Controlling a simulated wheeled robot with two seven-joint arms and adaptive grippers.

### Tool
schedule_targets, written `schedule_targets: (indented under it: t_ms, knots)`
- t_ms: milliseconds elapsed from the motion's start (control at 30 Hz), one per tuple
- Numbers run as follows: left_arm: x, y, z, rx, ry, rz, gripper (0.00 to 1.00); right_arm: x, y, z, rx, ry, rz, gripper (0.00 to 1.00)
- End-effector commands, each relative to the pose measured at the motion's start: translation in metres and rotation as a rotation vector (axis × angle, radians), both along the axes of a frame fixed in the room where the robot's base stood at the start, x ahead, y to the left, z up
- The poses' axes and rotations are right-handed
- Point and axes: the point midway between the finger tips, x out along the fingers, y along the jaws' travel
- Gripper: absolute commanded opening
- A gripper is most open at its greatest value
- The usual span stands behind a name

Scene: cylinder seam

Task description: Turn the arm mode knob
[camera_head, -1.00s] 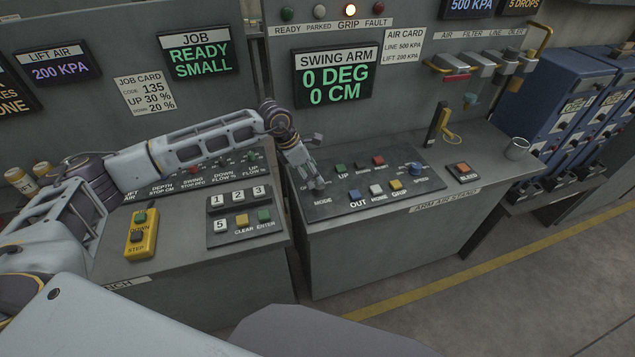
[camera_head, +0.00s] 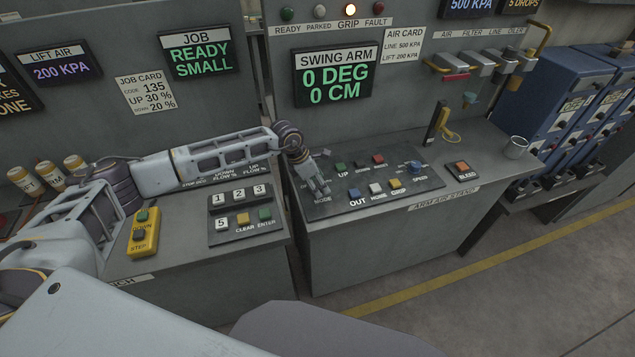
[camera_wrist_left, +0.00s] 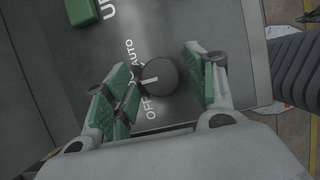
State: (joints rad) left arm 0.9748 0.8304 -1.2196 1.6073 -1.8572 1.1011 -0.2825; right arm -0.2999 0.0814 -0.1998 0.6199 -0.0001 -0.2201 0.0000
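The arm mode knob (camera_wrist_left: 158,75) is a dark round knob with a white pointer line, on a dark panel with OFF and AUTO lettering beside it. In the head view my gripper covers it, above the MODE label. My left gripper (camera_head: 320,188) is over the left end of the arm panel (camera_head: 332,207). In the left wrist view its green-padded fingers (camera_wrist_left: 168,92) are open, one to each side of the knob. A gap shows between the knob and the right finger; whether the left finger touches it I cannot tell. My right gripper is not in view.
Right of the gripper are several push buttons, including blue OUT (camera_head: 354,194) and green UP (camera_head: 340,167), and a blue SPEED knob (camera_head: 416,167). The swing arm display (camera_head: 334,76) reads 0 DEG, 0 CM. A keypad (camera_head: 240,215) lies below my forearm.

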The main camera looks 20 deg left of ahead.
Motion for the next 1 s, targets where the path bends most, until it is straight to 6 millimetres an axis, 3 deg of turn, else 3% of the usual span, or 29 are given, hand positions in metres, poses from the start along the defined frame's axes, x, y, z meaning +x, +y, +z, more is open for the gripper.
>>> schedule_targets:
  t_ms: [33,300,1000]
  knots:
    - [0.0,0.0,0.0001,0.0,0.0,0.0,0.46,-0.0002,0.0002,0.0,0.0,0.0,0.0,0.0]
    - [0.0,0.0002,0.0003,0.0,0.0,0.0,0.15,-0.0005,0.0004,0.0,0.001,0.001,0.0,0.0]
    - [-0.0006,-0.0005,-0.0003,0.0,-0.001,0.147,0.15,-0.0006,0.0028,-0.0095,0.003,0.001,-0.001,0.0]
